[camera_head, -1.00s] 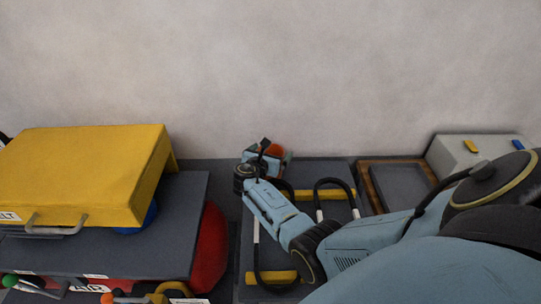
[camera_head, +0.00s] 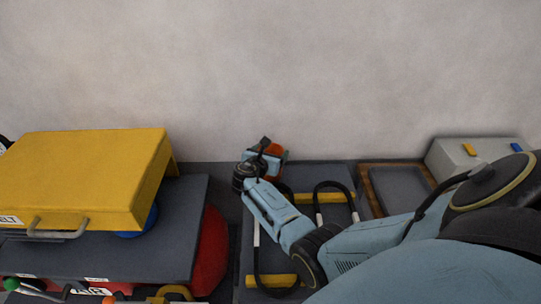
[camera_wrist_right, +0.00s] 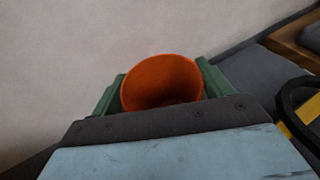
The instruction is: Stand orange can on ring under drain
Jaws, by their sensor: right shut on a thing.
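The orange can (camera_head: 274,149) is at the end of my right arm, near the wall behind the bench. In the right wrist view the can (camera_wrist_right: 160,82) shows its open, round mouth between two green fingers. My right gripper (camera_head: 267,157) is shut on it. The can's lower part is hidden by the gripper, so I cannot tell whether it touches anything below. The ring and the drain cannot be made out in these frames. My left gripper is not in view.
A yellow case (camera_head: 85,175) with a handle sits at the left on a dark slab (camera_head: 180,225), with a red round thing (camera_head: 210,250) beside it. Black hoops and yellow bars lie under my right arm. A wood-edged tray (camera_head: 405,182) and a grey box (camera_head: 470,158) stand at the right.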

